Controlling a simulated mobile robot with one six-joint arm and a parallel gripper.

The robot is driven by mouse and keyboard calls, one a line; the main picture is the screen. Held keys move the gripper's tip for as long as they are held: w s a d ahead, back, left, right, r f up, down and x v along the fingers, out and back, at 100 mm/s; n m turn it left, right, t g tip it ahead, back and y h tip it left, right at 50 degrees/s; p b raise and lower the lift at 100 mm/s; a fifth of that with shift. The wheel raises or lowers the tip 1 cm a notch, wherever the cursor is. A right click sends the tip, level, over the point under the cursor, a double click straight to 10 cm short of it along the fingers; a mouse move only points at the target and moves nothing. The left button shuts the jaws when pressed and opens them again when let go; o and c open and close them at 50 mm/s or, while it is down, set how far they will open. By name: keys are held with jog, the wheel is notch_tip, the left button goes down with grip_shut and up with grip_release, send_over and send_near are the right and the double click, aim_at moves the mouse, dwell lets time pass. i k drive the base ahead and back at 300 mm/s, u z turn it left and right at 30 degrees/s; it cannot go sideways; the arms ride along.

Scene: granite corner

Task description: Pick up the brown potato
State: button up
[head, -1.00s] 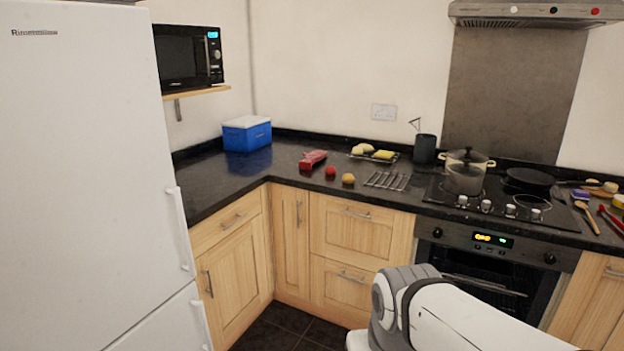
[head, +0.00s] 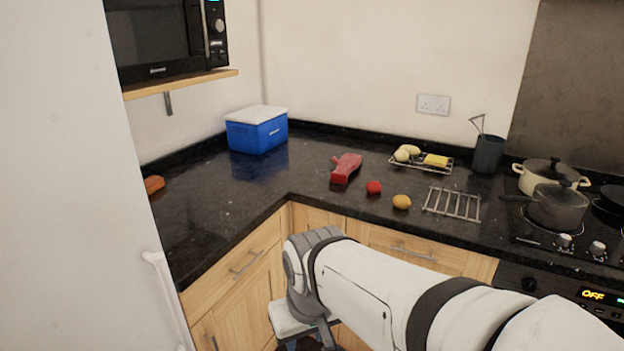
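An orange-brown lump (head: 154,185) lies on the black counter at the far left, beside the fridge edge; it looks potato-like, but it is small. A yellow-brown round item (head: 401,202) lies near the counter's front edge, left of a metal rack; I cannot tell for certain which of the two is the brown potato. My gripper (head: 308,344) is low in front of the cabinets, below counter height and apart from both. Its fingers are mostly hidden or cut off by the bottom edge, so its opening does not show.
A blue cool box (head: 257,132) stands in the corner. A red packet (head: 345,168), a red round item (head: 374,187) and a metal rack (head: 452,203) lie on the counter. A microwave shelf (head: 180,84) overhangs the left side. The fridge (head: 60,200) blocks the left. The left counter is mostly clear.

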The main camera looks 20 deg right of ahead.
aim_at(400, 202)
jog(key=z, duration=0.4)
jog(key=i, duration=1.2)
jog(key=z, duration=0.95)
jog(key=i, duration=0.4)
jog(key=z, duration=0.25)
jog(key=k, duration=0.85)
jog(key=z, duration=0.15)
jog(key=i, duration=0.85)
jog(key=u, duration=0.05)
